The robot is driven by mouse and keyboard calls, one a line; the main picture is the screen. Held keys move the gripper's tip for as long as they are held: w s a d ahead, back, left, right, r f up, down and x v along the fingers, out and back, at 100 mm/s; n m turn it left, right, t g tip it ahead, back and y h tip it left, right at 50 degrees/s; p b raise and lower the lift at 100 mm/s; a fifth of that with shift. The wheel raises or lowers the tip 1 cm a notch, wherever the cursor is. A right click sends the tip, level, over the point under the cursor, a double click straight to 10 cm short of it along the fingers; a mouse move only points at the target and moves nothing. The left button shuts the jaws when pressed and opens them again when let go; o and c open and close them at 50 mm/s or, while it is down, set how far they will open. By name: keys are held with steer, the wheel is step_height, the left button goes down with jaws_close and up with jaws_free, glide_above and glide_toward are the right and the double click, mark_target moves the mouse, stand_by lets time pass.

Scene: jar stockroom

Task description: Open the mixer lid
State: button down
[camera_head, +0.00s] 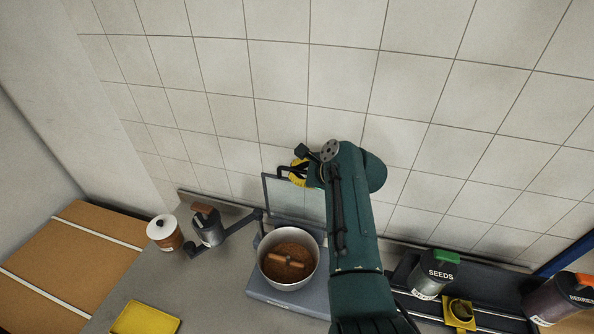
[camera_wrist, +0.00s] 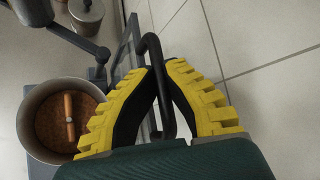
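The mixer's lid (camera_head: 285,201) is a flat, dark-edged panel standing raised behind the bowl, leaving the bowl (camera_head: 312,276) uncovered. Its edge also shows in the wrist view (camera_wrist: 123,60). Inside the bowl is brown content with an orange-brown stirring bar (camera_wrist: 69,117). The mixer base (camera_head: 261,289) is blue-grey. My gripper (camera_head: 297,172) is at the lid's upper edge, near the wall. In the wrist view its yellow-backed fingers (camera_wrist: 160,75) close in on both sides of the black lid handle (camera_wrist: 151,42). My arm hides the lid's right side.
A white-lidded jar (camera_head: 163,234) and a grey metal canister (camera_head: 208,226) stand left of the mixer. A yellow tray (camera_head: 146,319) lies at the front left. A seeds jar (camera_head: 432,275) and a berries jar (camera_head: 556,300) stand at the right. The tiled wall is close behind my gripper.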

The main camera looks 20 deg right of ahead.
steer(key=shift+f, duration=0.55)
steer(key=c, duration=1.1)
jaws_free()
steer(key=shift+w+r, duration=0.1)
steer(key=shift+r, duration=0.15)
steer(key=shift+d, duration=0.1)
steer(key=v, duration=1.2)
